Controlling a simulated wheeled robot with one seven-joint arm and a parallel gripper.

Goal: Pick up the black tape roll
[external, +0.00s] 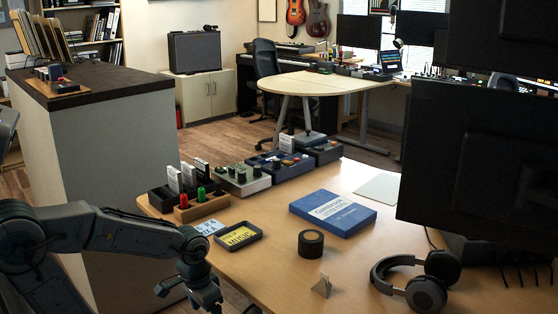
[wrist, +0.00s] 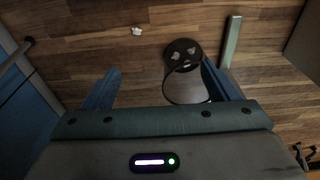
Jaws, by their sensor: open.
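The black tape roll (external: 311,243) lies flat on the wooden desk (external: 262,262), in front of a blue book. My gripper (external: 207,296) is at the lower left of the external view, beside the desk's left edge and well apart from the roll. In the wrist view my gripper (wrist: 158,72) has its two fingers spread with nothing held between them. The wrist view looks down at the wooden floor, and the tape roll does not show there.
The blue book (external: 333,213), headphones (external: 418,281), a small triangular block (external: 322,286) and a black tray (external: 238,236) surround the roll. A big monitor (external: 480,150) stands at right. Pedals (external: 240,178) line the back left. The wrist view shows a round bin (wrist: 184,75) on the floor.

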